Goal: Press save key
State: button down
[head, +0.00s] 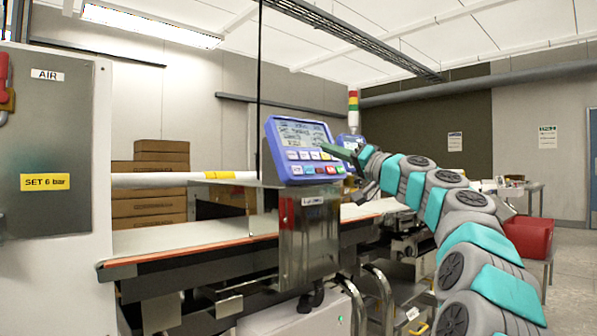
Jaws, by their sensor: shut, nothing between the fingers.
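The blue control panel (270,140) of the checkweigher stands on a post at the middle of the head view. Its upper half is a lit screen (297,132). Below are a row of pale keys (304,155) and a lower row of coloured keys (308,170). The key labels are too small to read, so I cannot tell which is the save key. My gripper (326,148) is shut and empty. Its dark green fingers reach in from the right, in front of the panel's right side, by the screen's lower right edge. Whether they touch it I cannot tell; they hide part of that side.
A grey cabinet (50,150) fills the left edge. Brown cartons (150,208) stack behind the belt. A red bin (529,236) stands at right. A signal light (353,108) rises behind.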

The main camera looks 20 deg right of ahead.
aim_at(297, 170)
jog(key=w+a+f, duration=0.1)
jog(key=w, duration=0.1)
jog(key=w+f, duration=0.1)
jog(key=w, duration=0.2)
jog(key=w+a+f+b, duration=0.1)
jog(key=w+f, duration=0.1)
jog(key=shift+w+a, duration=0.2)
jog(key=shift+a, duration=0.15)
jog(key=shift+w, duration=0.1)
dwell(1.9)
jog(key=shift+w+a+f, duration=0.15)
jog(key=shift+w, duration=0.1)
jog(key=shift+w+a+f, duration=0.15)
jog(key=shift+w+f, duration=0.1)
jog(key=shift+w, duration=0.1)
dwell(0.9)
jog(key=shift+s, duration=0.1)
jog(key=shift+s+d+r+b, duration=0.3)
jog(key=shift+s+r, duration=0.1)
jog(key=shift+s, duration=0.2)
jog(key=shift+s+r, duration=0.1)
dwell(0.3)
